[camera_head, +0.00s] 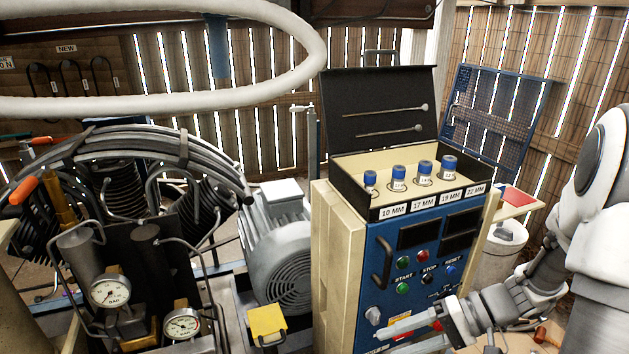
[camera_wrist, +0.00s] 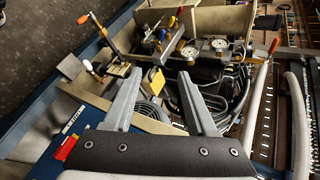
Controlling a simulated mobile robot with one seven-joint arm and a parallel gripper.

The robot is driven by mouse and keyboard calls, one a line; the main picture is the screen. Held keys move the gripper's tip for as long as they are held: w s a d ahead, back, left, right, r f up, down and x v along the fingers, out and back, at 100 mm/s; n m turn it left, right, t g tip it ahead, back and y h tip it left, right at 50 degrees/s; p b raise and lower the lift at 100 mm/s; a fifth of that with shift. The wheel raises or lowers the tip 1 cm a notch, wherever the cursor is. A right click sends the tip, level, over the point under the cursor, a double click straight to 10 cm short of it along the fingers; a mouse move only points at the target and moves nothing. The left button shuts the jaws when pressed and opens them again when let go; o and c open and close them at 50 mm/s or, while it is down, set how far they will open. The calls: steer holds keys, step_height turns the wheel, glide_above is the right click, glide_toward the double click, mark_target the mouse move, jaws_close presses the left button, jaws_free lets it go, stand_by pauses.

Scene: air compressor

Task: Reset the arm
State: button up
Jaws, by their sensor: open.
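My arm comes in at the right edge of the head view. My gripper (camera_head: 388,342) is low in front of the blue control panel (camera_head: 385,262), its fingers pointing left. In the wrist view my gripper (camera_wrist: 159,75) has its two grey fingers spread apart, with nothing held between them. A yellow box (camera_wrist: 157,80) shows beyond the gap between the fingers. I cannot tell whether a finger touches the panel.
The air compressor (camera_head: 215,190) with two gauges (camera_head: 110,292) fills the left side. A grey motor (camera_head: 285,255) stands beside the cabinet. An open socket case (camera_head: 350,195) sits on top of the cabinet. A white hose (camera_head: 150,103) loops across the upper left.

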steer(key=s+a+r+n+h, duration=0.2)
steer(key=s+r+h, duration=0.7)
steer(key=s+r, duration=0.1)
step_height(320, 180, up, 20)
steer(key=w+d+t+h+p, duration=0.1)
steer(key=t+p, duration=0.4)
steer(key=p, duration=0.8)
steer(key=shift+w+h+p, duration=0.15)
steer(key=shift+h+p, duration=0.25)
steer(key=shift+h, duration=0.5)
steer(key=shift+d, duration=0.15)
